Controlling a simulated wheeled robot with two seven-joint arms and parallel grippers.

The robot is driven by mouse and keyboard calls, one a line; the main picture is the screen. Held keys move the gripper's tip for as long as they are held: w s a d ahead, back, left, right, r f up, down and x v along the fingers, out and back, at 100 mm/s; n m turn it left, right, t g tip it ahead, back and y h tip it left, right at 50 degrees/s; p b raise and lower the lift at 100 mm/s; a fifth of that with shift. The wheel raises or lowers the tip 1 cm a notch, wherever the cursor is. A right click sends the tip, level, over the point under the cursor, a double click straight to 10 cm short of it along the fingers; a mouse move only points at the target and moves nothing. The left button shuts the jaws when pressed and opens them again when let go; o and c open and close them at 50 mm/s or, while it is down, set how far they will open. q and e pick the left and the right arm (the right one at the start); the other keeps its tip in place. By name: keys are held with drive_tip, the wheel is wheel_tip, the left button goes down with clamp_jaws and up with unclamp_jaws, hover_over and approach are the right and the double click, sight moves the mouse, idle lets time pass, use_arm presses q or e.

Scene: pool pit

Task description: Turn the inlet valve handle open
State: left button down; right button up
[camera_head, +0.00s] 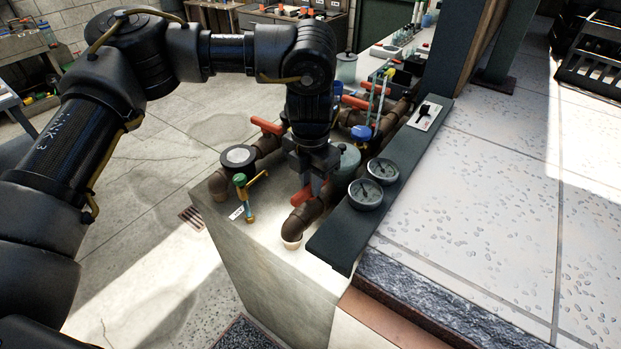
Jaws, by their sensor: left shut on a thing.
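Brown pipes (327,208) with red valve handles run along the top of a concrete block. My left gripper (312,178) reaches down from above and is shut on a red valve handle (304,196) at the near pipe. The fingers and wrist cover part of this handle, so its exact angle is hard to tell. Another red handle (266,125) sticks out to the left, behind the gripper. A further red handle (355,102) lies to the right of my wrist. No label that names the inlet valve can be read. My right gripper is not in view.
Two round gauges (365,193) sit on a dark panel (340,235) close to the right of the gripper. A green and brass tap (242,190) stands to its left. A blue knob (361,133) is behind the gauges. Open floor lies left of the block.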

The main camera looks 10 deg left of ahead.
use_arm(q)
drive_tip(key=shift+n, duration=0.6)
drive_tip(key=c, duration=1.3)
unclamp_jaws()
drive_tip(key=shift+r, duration=0.15)
wheel_tip(320, 180, up, 11)
drive_tip(key=shift+f+b, duration=0.2)
drive_tip(key=shift+b, duration=0.3)
drive_tip(key=shift+f, duration=0.1)
